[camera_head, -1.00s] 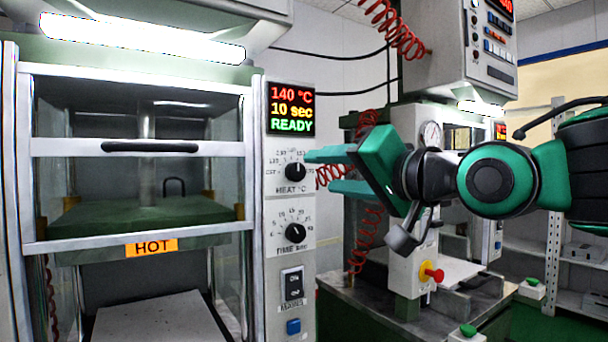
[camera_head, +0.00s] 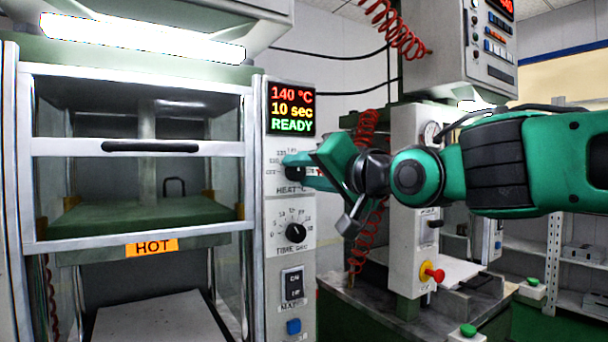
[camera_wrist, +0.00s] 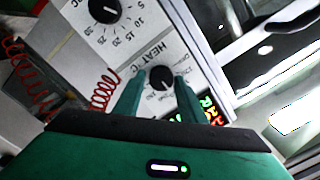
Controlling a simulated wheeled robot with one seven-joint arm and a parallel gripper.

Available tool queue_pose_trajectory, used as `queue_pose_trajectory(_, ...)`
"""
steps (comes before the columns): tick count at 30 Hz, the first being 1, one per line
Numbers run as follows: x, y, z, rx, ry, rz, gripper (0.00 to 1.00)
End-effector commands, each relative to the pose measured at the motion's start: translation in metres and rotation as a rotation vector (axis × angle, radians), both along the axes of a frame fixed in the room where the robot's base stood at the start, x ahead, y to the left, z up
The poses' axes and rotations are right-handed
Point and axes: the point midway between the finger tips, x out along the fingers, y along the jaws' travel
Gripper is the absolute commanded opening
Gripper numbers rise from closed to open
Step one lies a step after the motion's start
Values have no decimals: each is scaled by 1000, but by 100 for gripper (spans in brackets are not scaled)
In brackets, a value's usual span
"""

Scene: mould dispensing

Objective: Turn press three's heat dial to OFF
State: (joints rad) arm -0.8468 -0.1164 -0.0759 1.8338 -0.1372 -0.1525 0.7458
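The HEAT °C dial is a round black knob with a white pointer line, on the press's grey control panel (camera_head: 275,215). In the wrist view the heat dial (camera_wrist: 162,78) sits between the tips of my two green fingers, with a narrow gap on each side. Its pointer points down and slightly right in that view, away from the TIME dial. My gripper (camera_head: 293,168) is open around the dial. In the head view my fingers partly hide the dial and its scale. The display (camera_head: 291,108) reads 140 °C, 10 sec, READY.
The TIME dial (camera_head: 295,232) is just below, with a black rocker switch (camera_head: 292,284) and a blue button (camera_head: 293,326) under it. The press's glass-sided chamber with a HOT label (camera_head: 151,247) is left. Another machine with a red knob (camera_head: 433,273) stands right, behind my arm.

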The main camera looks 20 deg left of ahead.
Motion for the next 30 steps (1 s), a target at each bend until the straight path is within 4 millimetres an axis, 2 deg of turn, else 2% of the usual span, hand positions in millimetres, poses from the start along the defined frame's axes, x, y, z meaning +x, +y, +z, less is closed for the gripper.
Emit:
queue_pose_trajectory(1, 0, 0, 0, 0, 0, 0, 24)
queue_pose_trajectory(3, 0, 0, 0, 0, 0, 0, 7)
queue_pose_trajectory(5, 0, 0, 0, -1, 0, -1, 7)
queue_pose_trajectory(6, -1, 7, 0, -1, 1, 3, 7)
queue_pose_trajectory(17, 0, 1, -1, -53, -58, 1, 7)
queue_pose_trajectory(30, 0, 0, -2, -291, -331, 0, 7)
